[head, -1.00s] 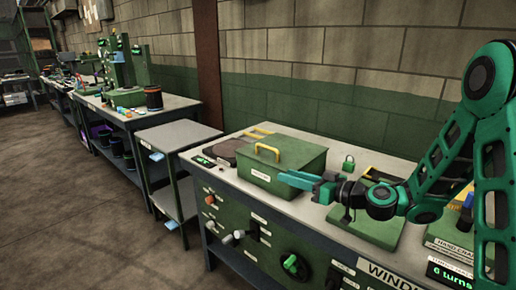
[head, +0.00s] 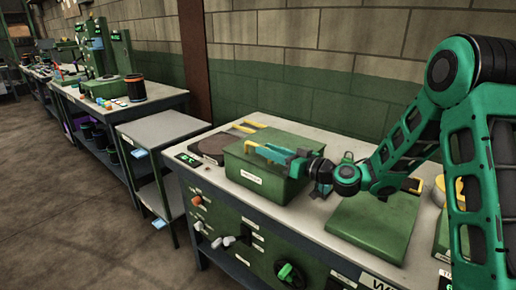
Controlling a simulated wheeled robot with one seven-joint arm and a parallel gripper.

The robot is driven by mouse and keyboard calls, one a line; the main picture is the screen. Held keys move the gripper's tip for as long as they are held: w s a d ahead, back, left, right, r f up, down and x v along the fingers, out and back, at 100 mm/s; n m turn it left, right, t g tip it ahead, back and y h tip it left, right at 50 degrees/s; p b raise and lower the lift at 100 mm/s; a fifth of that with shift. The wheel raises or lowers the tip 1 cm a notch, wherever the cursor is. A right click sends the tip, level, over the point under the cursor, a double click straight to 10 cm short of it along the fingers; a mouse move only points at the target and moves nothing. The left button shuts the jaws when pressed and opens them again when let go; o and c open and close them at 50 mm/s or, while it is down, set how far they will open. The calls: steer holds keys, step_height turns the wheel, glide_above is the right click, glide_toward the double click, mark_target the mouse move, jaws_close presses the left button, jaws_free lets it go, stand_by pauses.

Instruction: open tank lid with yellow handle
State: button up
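The tank (head: 262,180) is a green box with a white label on its front, standing on the near workbench. Its green lid (head: 300,142) looks shut. The lid's yellow handle (head: 247,147) is mostly hidden behind my gripper's fingers; only a small yellow part shows at their left end. My gripper (head: 268,152) has teal fingers and reaches in from the right over the lid, at the handle. The fingers look spread apart. Whether they touch the handle cannot be told.
A dark round plate (head: 212,147) and yellow-handled tools (head: 250,125) lie behind and left of the tank. A flat green panel (head: 372,225) lies to its right. A brick wall (head: 300,80) stands behind.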

mark_target(249, 143)
steer(key=shift+x, duration=2.35)
steer(key=shift+s, duration=0.1)
jaws_close()
